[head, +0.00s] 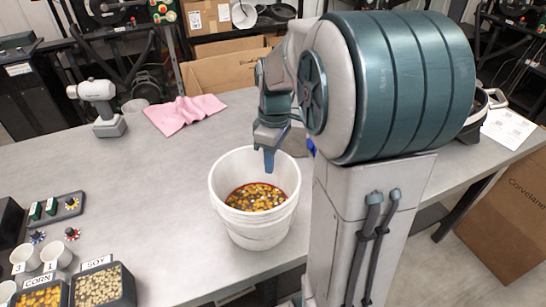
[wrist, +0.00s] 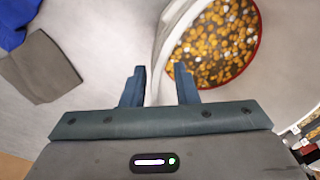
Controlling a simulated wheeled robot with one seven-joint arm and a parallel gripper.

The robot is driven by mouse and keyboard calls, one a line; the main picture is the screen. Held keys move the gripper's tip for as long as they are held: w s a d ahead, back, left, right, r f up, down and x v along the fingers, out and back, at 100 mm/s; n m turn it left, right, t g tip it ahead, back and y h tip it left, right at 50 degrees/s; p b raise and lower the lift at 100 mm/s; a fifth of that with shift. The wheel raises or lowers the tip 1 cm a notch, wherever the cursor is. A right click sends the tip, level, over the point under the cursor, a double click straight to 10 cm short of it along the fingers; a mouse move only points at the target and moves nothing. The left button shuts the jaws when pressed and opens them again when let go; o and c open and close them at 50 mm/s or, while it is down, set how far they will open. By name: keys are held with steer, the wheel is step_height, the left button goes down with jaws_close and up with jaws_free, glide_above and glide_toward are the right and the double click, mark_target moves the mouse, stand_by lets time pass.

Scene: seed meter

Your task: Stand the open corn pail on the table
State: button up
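The corn pail (head: 258,229) is a white, open bucket with a red ring inside and orange, brown and pale kernels. In the head view it stands upright on the grey table near the front edge. My gripper (head: 268,160) points down at the pail's back right rim. In the wrist view my gripper (wrist: 160,78) has its fingers apart, with the white pail wall (wrist: 168,48) running between them. The right finger is over the kernels, the left one outside. A gap shows between the fingers; contact with the wall cannot be made out.
A pink cloth (head: 185,115) and a grey handheld device (head: 100,105) lie farther back. The table left of the pail is clear.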

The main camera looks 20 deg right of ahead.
steer(key=shift+r, duration=0.1)
step_height(320, 180, up, 12)
steer(key=shift+w+d, duration=0.35)
steer(key=shift+d, duration=0.05)
stand_by(0.4)
